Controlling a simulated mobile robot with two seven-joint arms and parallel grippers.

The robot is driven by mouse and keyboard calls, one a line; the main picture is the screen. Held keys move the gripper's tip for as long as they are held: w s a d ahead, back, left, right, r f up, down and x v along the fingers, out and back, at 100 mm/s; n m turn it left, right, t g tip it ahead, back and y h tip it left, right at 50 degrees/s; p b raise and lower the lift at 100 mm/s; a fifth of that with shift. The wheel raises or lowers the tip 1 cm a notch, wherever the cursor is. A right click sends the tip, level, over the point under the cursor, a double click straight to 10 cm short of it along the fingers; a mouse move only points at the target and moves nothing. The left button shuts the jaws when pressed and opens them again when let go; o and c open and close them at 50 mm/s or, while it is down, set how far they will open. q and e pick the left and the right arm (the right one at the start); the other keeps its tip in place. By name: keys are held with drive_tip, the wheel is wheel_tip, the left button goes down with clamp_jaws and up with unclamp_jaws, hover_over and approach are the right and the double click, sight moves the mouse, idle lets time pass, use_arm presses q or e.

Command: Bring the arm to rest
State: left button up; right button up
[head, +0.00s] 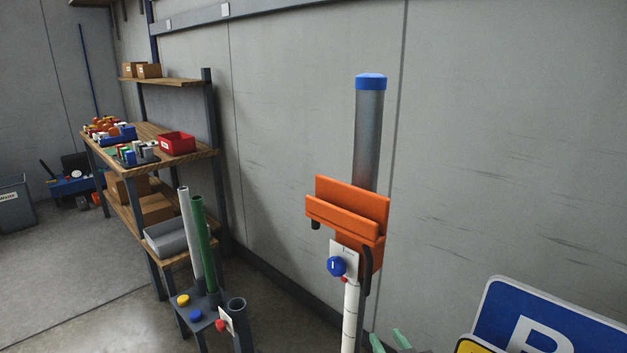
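My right gripper (389,342) shows only at the bottom edge, right of centre, as two pale green fingertips. The tips stand apart with a gap between them, and I see nothing held there. The rest of this gripper and its arm is below the frame. My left gripper is not in view.
An orange bracket unit (345,212) with a grey blue-capped tube (369,130) stands close behind the gripper, above a white post (350,315). A blue sign (500,310) and a yellow sign (472,346) are at lower right. A stocked shelf (195,157) and a tube stand (190,300) are left.

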drive_tip(key=s+d+f+g, duration=0.2)
drive_tip(key=s+f+g, duration=0.2)
drive_tip(key=s+f, duration=1.15)
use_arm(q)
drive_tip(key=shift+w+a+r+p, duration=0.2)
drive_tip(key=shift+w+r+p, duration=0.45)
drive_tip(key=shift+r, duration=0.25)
use_arm(e)
drive_tip(key=s+d+f+g, duration=0.1)
drive_tip(key=s+f, duration=0.2)
drive_tip(key=s, duration=0.7)
drive_tip(key=s+d+f+g+h, duration=0.1)
drive_tip(key=s+f, duration=0.3)
drive_tip(key=s, duration=0.6)
drive_tip(key=shift+g, duration=0.6)
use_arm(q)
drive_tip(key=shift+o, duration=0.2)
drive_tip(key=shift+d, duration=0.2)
